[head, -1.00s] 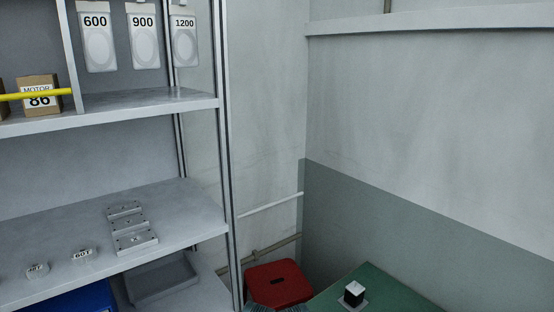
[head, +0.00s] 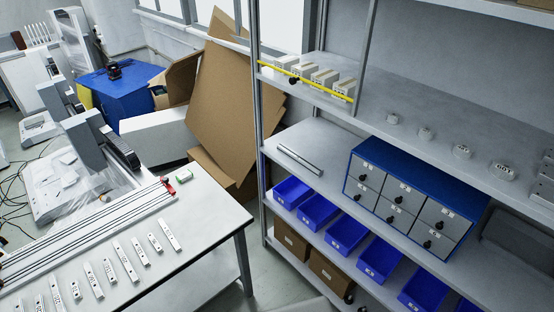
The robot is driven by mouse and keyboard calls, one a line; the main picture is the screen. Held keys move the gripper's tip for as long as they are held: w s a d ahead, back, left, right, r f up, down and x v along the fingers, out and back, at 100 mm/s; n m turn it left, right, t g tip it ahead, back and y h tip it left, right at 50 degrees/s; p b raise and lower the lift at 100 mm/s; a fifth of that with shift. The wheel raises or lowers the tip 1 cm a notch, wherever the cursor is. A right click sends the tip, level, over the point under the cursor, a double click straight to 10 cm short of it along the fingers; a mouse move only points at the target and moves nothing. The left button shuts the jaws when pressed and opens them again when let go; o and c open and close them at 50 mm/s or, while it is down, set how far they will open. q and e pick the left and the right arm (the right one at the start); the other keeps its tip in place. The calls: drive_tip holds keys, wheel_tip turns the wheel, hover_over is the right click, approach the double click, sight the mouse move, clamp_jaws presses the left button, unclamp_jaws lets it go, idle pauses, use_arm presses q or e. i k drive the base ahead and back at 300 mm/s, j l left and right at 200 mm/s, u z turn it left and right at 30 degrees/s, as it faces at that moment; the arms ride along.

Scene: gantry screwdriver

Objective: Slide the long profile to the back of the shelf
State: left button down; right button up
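A grey metal profile (head: 300,159) lies flat on the middle shelf (head: 310,138), near its left end. It runs roughly along the shelf, closer to the front edge than to the back, with bare shelf behind it. It lies to the left of a blue drawer cabinet and apart from it. Several longer rails (head: 90,225) lie side by side on the white table at left. Neither of my grippers shows in the head view.
The blue drawer cabinet (head: 410,200) with grey drawers fills the shelf's middle. Blue bins (head: 318,211) stand below. The upper shelf holds white boxes behind a yellow bar (head: 305,80) and small labelled round parts. The white table (head: 205,225) carries several short pieces. Large cardboard (head: 215,95) leans behind.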

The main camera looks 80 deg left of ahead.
sight(302, 162)
drive_tip(key=u, duration=2.4)
drive_tip(key=i+l+u, duration=0.15)
drive_tip(key=i+u, duration=0.15)
drive_tip(key=u, duration=0.15)
drive_tip(key=i+l+u, duration=0.2)
drive_tip(key=u, duration=0.25)
drive_tip(key=i+l+u, duration=0.2)
drive_tip(key=l+u, duration=0.25)
